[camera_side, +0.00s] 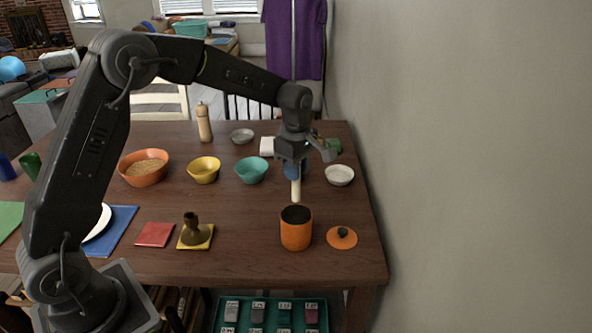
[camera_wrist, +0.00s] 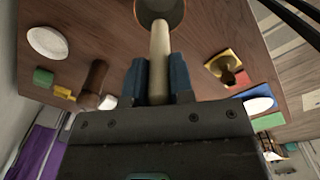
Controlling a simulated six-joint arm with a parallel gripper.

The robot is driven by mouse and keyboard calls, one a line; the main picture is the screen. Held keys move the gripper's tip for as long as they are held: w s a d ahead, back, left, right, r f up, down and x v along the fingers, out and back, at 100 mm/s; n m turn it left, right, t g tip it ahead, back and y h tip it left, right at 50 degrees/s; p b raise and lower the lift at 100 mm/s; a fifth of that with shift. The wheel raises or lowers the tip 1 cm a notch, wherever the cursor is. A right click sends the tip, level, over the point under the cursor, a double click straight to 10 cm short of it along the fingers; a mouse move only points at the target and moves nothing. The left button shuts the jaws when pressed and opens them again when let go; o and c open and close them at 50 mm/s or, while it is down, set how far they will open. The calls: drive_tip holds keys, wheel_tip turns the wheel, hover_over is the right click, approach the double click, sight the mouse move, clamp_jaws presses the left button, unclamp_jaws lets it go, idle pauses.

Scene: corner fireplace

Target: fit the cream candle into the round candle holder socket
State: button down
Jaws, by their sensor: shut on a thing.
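My gripper (camera_side: 295,173) is shut on the cream candle (camera_side: 296,191), which hangs upright with its lower end just above or behind the rim of an orange pot. In the wrist view the candle (camera_wrist: 159,55) runs out from between the blue fingers (camera_wrist: 159,80), and its far end overlaps the pot. The dark brass-coloured candle holder (camera_side: 193,232) stands upright on a yellow square cloth, left of the pot and well apart from the candle. It also shows in the wrist view (camera_wrist: 228,74), to the right. The inside of its socket is too small to make out.
A red cloth (camera_side: 155,234) lies left of the holder. Yellow (camera_side: 204,170), teal (camera_side: 251,170) and white (camera_side: 340,175) bowls stand behind. A wall is at right.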

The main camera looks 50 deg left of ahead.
drive_tip(key=s+a+r+n, duration=0.1)
drive_tip(key=s+a, duration=0.2)
drive_tip(key=a, duration=0.3)
drive_tip(key=s+a+r+n, duration=0.1)
drive_tip(key=s+a, duration=0.2)
drive_tip(key=a, duration=0.3)
drive_tip(key=s+a+n, duration=0.3)
drive_tip(key=s+a, duration=0.4)
drive_tip(key=s, duration=0.5)
drive_tip(key=s+a+n, duration=0.4)
drive_tip(key=s+a, duration=0.3)
drive_tip(key=s, duration=0.5)
drive_tip(key=shift+w+d+f, duration=0.95)
drive_tip(key=shift+w+f, duration=0.7)
drive_tip(key=shift+f, duration=0.15)
drive_tip(key=shift+w+d+f, duration=0.9)
drive_tip(key=shift+w+f, duration=0.7)
drive_tip(key=shift+f, duration=0.2)
drive_tip(key=shift+w+d+f, duration=0.95)
drive_tip(key=shift+w+f, duration=0.7)
drive_tip(key=shift+f, duration=0.15)
drive_tip(key=shift+f, duration=0.15)
drive_tip(key=c, duration=1)
unclamp_jaws()
